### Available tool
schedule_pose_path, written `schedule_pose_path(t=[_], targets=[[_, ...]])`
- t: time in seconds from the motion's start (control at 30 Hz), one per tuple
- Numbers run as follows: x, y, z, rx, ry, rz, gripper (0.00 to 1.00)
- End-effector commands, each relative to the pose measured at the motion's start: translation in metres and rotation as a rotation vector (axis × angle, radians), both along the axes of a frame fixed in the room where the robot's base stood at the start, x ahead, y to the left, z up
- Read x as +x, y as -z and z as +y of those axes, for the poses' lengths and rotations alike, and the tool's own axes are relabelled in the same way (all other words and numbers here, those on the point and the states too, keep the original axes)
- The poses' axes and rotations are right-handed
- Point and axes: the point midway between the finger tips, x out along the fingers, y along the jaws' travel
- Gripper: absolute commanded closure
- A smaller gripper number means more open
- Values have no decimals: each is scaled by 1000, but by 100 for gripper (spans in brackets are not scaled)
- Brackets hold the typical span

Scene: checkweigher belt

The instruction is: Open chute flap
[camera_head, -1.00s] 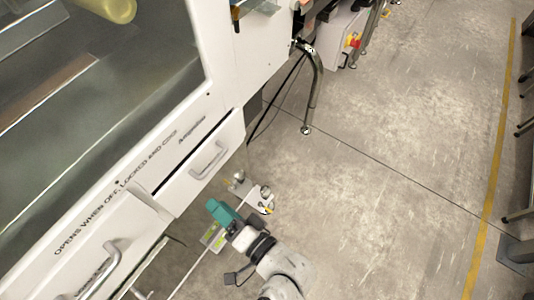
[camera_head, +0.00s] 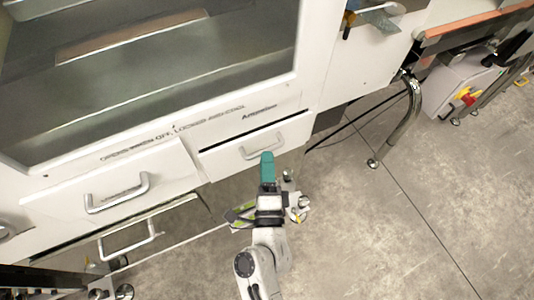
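Two white front panels with metal handles sit below a large window on the white machine. The right panel (camera_head: 222,158) has its handle (camera_head: 263,146) just up and left of my fingertips in the picture. The left panel (camera_head: 60,200) has a larger handle (camera_head: 117,195). No label tells me which one is the chute flap. My gripper (camera_head: 267,165) has teal fingers pointing up at the right panel's lower edge. They overlap that edge in the picture; whether they touch it cannot be told. The fingers look like one block, so any gap is hidden. Nothing shows held.
A lower metal handle (camera_head: 128,243) and thin rod lie below the left panel. Small fittings (camera_head: 300,205) show beside my wrist. A curved metal leg (camera_head: 404,125) and a grey box with a red-yellow switch (camera_head: 462,98) stand at right. The floor (camera_head: 420,220) at lower right is clear.

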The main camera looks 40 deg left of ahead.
Motion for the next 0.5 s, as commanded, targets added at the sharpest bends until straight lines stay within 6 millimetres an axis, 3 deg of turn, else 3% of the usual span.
schedule_pose_path(t=[0.2,0.5], targets=[[15,-4,15,-1,0,-1,60],[17,-4,17,-1,-1,-2,60]])
